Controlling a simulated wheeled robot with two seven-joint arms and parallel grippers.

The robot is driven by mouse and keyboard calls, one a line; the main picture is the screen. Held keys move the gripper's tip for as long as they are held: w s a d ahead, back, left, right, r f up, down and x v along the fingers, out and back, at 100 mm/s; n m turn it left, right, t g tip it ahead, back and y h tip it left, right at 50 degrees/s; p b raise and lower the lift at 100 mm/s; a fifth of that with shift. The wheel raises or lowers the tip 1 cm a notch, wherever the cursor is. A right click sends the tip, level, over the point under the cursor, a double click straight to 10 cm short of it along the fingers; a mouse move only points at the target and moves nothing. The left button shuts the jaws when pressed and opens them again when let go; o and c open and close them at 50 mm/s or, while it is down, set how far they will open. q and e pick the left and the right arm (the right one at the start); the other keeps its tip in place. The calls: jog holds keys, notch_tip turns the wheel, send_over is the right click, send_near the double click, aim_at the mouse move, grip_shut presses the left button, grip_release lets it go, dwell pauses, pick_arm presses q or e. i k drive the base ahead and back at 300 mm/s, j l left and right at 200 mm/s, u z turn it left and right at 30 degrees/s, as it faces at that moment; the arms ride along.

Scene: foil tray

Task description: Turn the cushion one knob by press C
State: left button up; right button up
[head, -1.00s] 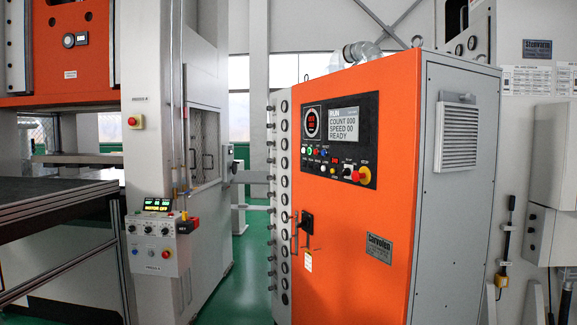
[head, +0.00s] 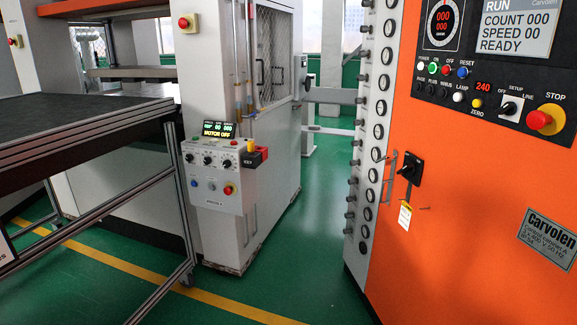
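A grey control box (head: 213,198) is mounted on the pale press column at the left of centre. Several round black knobs run in a row across its upper panel, among them a left knob (head: 189,157), a middle knob (head: 207,160) and a right knob (head: 227,162). Their labels are too small to read, so I cannot tell which is cushion one. A lit display (head: 219,129) above the knobs shows "MOTOR OFF". The small label low on the box looks like a press name, but its letter is not clear. Neither of my grippers is in view.
An orange control cabinet (head: 460,190) stands at the right, with a column of gauges (head: 373,130) on its left edge. A dark-topped table (head: 80,125) on a metal frame is at the left. Green floor (head: 300,240) with a yellow line lies open between them.

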aim_at(362, 53)
jog(key=i+z, duration=0.15)
jog(key=i, duration=0.3)
jog(key=i+j+z, duration=0.15)
jog(key=i, duration=0.3)
jog(key=i+j+z, duration=0.15)
jog(key=i, duration=0.35)
